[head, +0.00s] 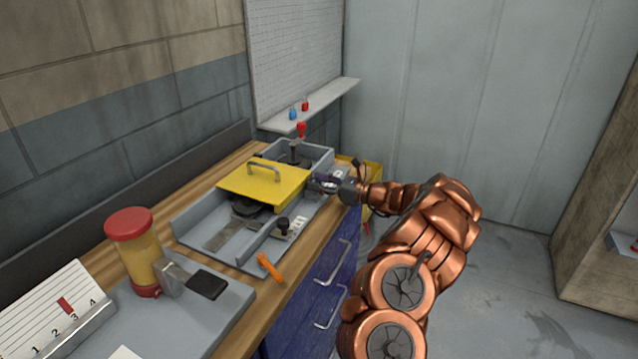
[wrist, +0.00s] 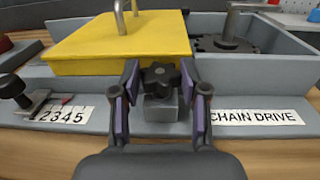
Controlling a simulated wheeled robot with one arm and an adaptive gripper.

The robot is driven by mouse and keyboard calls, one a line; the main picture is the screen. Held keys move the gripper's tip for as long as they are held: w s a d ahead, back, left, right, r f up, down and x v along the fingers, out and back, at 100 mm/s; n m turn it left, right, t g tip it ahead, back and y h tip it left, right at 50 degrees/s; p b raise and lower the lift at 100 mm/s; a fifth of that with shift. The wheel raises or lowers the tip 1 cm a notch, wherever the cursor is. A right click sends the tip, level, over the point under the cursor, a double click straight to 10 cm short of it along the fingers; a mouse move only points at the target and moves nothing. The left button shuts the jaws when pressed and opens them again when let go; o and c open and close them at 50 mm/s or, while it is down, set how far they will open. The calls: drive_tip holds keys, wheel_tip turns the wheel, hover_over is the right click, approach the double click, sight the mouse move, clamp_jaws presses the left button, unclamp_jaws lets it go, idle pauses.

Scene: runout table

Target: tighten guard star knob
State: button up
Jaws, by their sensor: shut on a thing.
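The black star knob (wrist: 160,77) sits on a small grey block at the front edge of the yellow guard (wrist: 115,45), between my fingertips. My gripper (wrist: 160,82) is shut on the star knob, one purple-padded finger on each side. In the head view my gripper (head: 326,183) reaches in from the right to the near side of the machine, and the knob is hard to make out there. The yellow guard (head: 262,188) lies flat and closed over the grey housing, with a metal handle on top.
A "CHAIN DRIVE" label (wrist: 256,117) is right of the knob; a numbered scale (wrist: 62,115) and a black knob (wrist: 12,87) are left. An orange tool (head: 269,266) lies at the bench edge. A red-topped yellow cylinder (head: 134,250) stands front left. Open floor is on the right.

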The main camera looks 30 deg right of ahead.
drive_tip(key=c, duration=0.3)
drive_tip(key=shift+s+m+t+h+b, duration=0.1)
drive_tip(key=shift+m+t+h+b, duration=0.7)
drive_tip(key=shift+m+h+b, duration=0.5)
drive_tip(key=shift+a+m+t+h+b, duration=0.1)
drive_tip(key=shift+m+t+h+b, duration=0.2)
drive_tip(key=shift+h+b, duration=0.5)
drive_tip(key=o, duration=1.1)
drive_tip(key=shift+s, duration=0.1)
